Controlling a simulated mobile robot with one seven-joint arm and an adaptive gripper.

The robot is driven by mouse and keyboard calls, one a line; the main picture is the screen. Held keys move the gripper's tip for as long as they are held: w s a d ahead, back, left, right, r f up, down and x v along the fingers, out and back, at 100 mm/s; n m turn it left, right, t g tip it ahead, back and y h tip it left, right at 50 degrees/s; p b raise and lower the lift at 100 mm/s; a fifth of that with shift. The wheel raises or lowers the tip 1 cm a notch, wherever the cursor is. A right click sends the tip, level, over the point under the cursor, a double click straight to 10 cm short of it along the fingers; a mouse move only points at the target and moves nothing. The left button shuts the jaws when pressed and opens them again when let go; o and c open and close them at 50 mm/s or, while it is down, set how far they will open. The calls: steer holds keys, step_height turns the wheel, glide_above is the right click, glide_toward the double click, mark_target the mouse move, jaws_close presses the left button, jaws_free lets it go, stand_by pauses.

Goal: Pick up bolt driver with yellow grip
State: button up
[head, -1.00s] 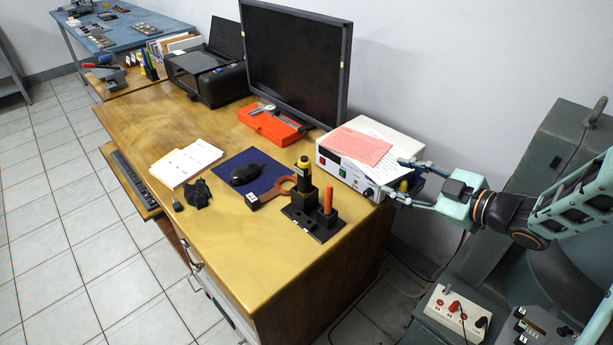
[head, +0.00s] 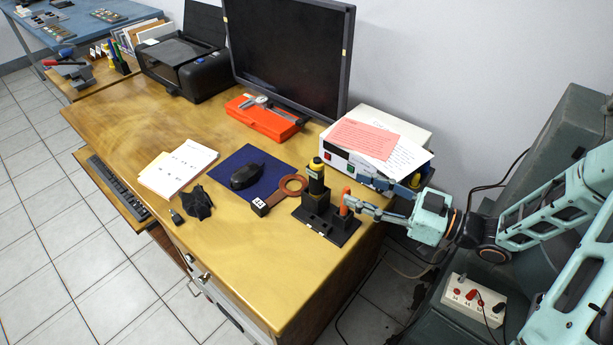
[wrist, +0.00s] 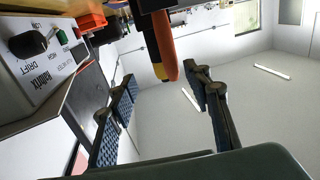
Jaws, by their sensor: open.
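The bolt driver with the yellow grip (head: 317,165) stands upright in a black holder (head: 345,231) near the desk's right edge; its yellow part has a dark band. An orange-handled tool (head: 346,194) stands in the same holder, to its right. My gripper (head: 364,192) is open and empty, just right of the holder, with its fingertips close to the orange handle. In the wrist view the orange handle (wrist: 172,60) shows beyond and between my open fingers (wrist: 164,85), with a sliver of yellow (wrist: 158,72) beside it. I cannot tell whether a finger touches the orange handle.
A white instrument box (head: 341,164) with papers on it stands behind my gripper. The desk's front (head: 240,270) is clear.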

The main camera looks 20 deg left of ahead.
mark_target(317, 174)
steer(key=a, duration=0.3)
steer(key=w+a, duration=0.1)
steer(key=a, duration=0.3)
steer(key=w+a, duration=0.1)
steer(key=a, duration=0.2)
steer(key=shift+a+b, duration=0.4)
jaws_close()
